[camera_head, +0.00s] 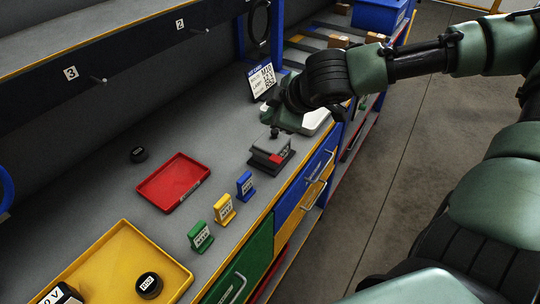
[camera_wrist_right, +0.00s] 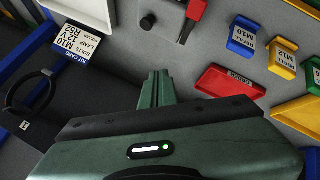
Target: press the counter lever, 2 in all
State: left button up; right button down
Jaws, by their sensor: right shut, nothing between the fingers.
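The counter (camera_head: 269,156) is a grey box with a red patch on its side, on the bench near the front edge. A dark knob (camera_head: 275,133) shows at its top. In the right wrist view a red part (camera_wrist_right: 197,9) with a dark bar and a black knob (camera_wrist_right: 147,22) show at the top edge; the rest is cut off. My right gripper (camera_head: 281,121) is shut and empty, just above and behind the counter. Its closed fingers also show in the right wrist view (camera_wrist_right: 157,76), apart from the knob. My left gripper is not in view.
Blue (camera_head: 245,186), yellow (camera_head: 224,210) and green (camera_head: 201,237) labelled holders line the front. A red tray (camera_head: 174,182) and a yellow tray (camera_head: 126,264) lie left.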

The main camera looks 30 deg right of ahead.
aim_at(272, 157)
jog(key=f+b, duration=0.2)
jog(key=f, duration=0.1)
jog(key=f+b, duration=0.5)
jog(key=shift+s+d+f, duration=0.1)
jog(key=shift+s+f, duration=0.15)
jog(key=shift+f, duration=0.15)
dwell(1.6)
jog(key=shift+f+b, duration=0.4)
jog(key=shift+b, duration=0.2)
